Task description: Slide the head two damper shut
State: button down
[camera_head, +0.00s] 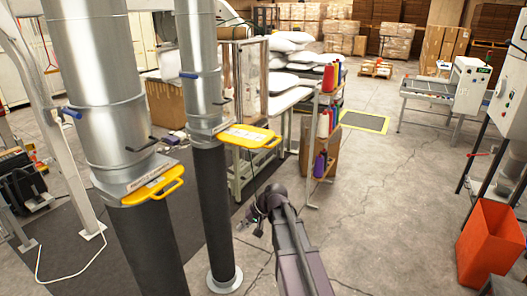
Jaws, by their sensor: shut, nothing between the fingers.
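Two vertical metal ducts each carry a sliding damper with a yellow handle. The near-left damper (153,187) sits close in against its duct (100,80). The other damper (250,136) sticks out farther to the right of its duct (200,60), with a pale label on its plate. The labels are too small to read, so I cannot tell which is head two. My gripper (247,227) is shut and empty, below the farther damper and right of that duct's dark hose (213,200). It appears apart from both dampers.
A rack of coloured spools (328,120) stands behind my arm, near a table with white pillows (290,42). An orange bin (490,240) is at the right. The floor between my arm and the bin is clear.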

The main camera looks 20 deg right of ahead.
jog(key=w+d+r+m+t+y, duration=0.1)
jog(key=w+d+r+m+t, duration=0.1)
jog(key=d, duration=0.7)
jog(key=w+d+r+m+t+y, duration=0.1)
jog(key=w+d+r+m+t, duration=0.1)
jog(key=w+d+r+t, duration=0.3)
jog(key=w+d+r+m+t+y, duration=0.2)
jog(key=w+d+r, duration=0.4)
jog(key=d, duration=0.7)
jog(key=shift+w+r+m+t, duration=0.2)
jog(key=shift+r+m+t, duration=0.3)
jog(key=shift+r+t, duration=0.35)
jog(key=shift+w+a, duration=0.1)
jog(key=shift+w, duration=0.05)
jog(key=x, duration=1.3)
jog(key=shift+w+a, duration=0.25)
jog(key=shift+a, duration=0.05)
